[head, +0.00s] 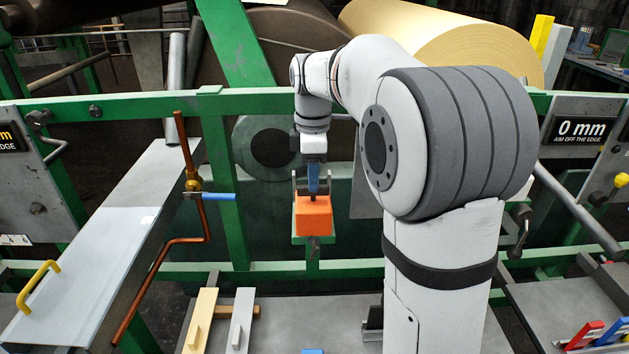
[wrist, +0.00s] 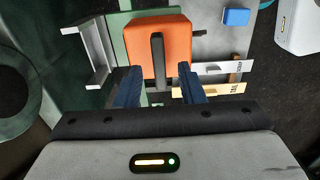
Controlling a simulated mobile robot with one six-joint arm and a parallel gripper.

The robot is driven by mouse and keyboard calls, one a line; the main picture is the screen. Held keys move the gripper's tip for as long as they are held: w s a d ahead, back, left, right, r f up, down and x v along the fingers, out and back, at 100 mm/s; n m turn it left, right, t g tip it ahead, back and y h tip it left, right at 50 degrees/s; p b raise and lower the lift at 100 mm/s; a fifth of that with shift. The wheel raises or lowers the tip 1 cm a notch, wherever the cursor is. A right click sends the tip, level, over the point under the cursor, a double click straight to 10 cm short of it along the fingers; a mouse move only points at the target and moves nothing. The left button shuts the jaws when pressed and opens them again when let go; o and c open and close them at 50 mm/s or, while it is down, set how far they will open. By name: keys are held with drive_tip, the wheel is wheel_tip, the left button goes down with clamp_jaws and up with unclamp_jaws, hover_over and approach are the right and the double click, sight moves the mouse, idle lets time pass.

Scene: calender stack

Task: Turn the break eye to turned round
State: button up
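An orange block (head: 313,215), which looks like the break eye, sits on a small bracket at the green frame in the middle of the head view. In the wrist view the orange block (wrist: 142,45) is straight ahead, with an upright dark bar (wrist: 157,60) across its near side. My gripper (head: 314,188) is just above the block in the head view. In the wrist view my gripper (wrist: 159,72) is open, with one blue finger on each side of the dark bar and a gap on both sides. I cannot tell how deep the fingers reach.
Green rails (head: 340,103) run behind and beside my arm. A copper pipe with a blue-handled valve (head: 218,196) stands to the left. A cream bar (head: 200,318) and a grey bar (head: 241,318) lie on the grey surface below. A blue block (wrist: 236,17) shows at upper right.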

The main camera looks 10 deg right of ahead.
sight(313, 205)
drive_tip(key=shift+f, duration=1.25)
clamp_jaws()
drive_tip(key=shift+d, duration=0.35)
drive_tip(key=shift+a, duration=0.3)
